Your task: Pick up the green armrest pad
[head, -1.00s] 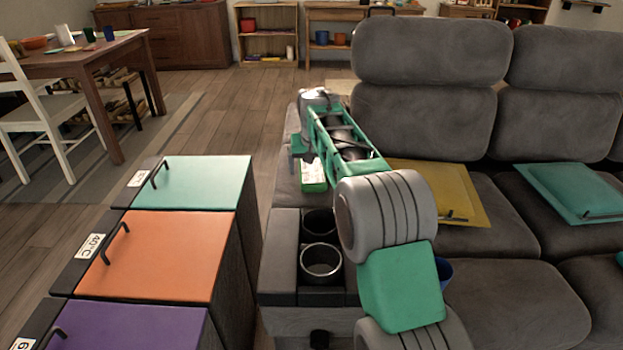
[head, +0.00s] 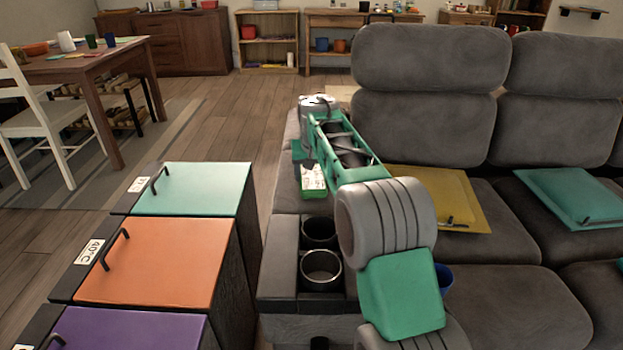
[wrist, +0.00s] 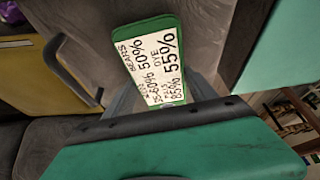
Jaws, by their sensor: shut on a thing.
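The green armrest pad (head: 313,194) is a small green slab with a white label of black print on its face. In the head view it is at the end of my arm, over the sofa's left armrest. In the wrist view the pad (wrist: 167,22) shows close up, tilted, with its lower end between the fingers. My gripper (head: 308,166) is shut on it; it also shows in the wrist view (wrist: 165,103). The fingertips are partly hidden by the gripper's green body. I cannot tell how far the pad is clear of the armrest.
The grey sofa (head: 430,120) holds a yellow pad (head: 470,200) and a teal pad (head: 575,190), both with handles. Two cup holders (head: 320,268) sit in the console. Teal (head: 195,188), orange (head: 160,260) and purple (head: 125,330) lidded boxes stand left, past a narrow floor gap.

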